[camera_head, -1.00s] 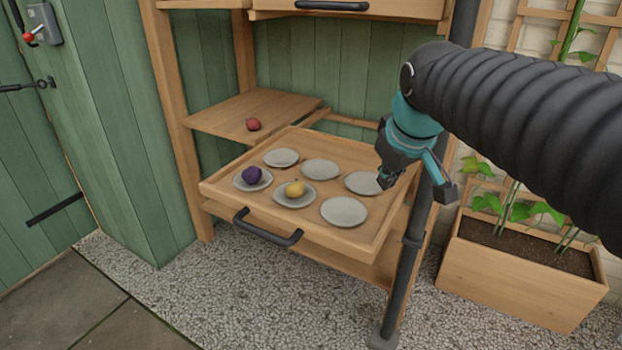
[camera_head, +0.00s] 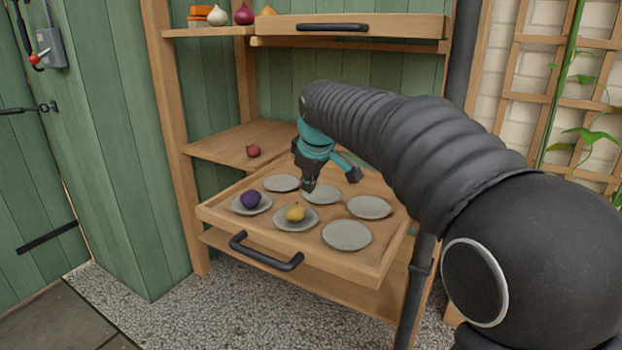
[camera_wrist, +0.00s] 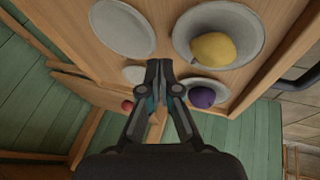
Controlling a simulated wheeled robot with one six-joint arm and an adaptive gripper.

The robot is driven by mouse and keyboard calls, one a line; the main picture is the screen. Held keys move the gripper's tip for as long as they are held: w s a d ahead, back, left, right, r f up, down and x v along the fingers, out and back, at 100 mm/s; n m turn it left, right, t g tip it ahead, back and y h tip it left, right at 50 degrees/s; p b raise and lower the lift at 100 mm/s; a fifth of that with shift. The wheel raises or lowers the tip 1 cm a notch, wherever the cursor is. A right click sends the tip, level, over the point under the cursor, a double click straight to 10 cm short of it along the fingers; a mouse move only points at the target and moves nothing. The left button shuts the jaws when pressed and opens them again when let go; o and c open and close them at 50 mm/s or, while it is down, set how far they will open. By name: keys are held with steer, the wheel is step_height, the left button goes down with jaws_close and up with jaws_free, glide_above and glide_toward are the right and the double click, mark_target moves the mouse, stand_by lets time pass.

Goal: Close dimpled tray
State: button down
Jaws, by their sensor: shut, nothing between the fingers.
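The dimpled tray (camera_head: 376,262) is a wooden drawer-like tray with several round grey dimples and a black bar handle (camera_head: 266,252) on its front. It is pulled out from the shelf unit. A purple onion (camera_head: 250,199) and a yellow onion (camera_head: 295,213) each sit in a front dimple; the other dimples look empty. My gripper (camera_head: 309,188) is shut and empty over the tray, near its back middle dimple. In the wrist view my gripper's fingertips (camera_wrist: 160,66) meet, with the yellow onion (camera_wrist: 214,49) and purple onion (camera_wrist: 202,97) to the right. The handle is apart from my gripper.
A red onion (camera_head: 253,150) lies on the wooden shelf left of and behind the tray. Another tray with a black handle (camera_head: 332,27) is above, with several onions on the upper left shelf. A dark post (camera_head: 417,285) stands at the right front corner.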

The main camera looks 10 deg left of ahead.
mark_target(306, 205)
steer(key=x, duration=0.5)
steer(key=shift+b, duration=0.35)
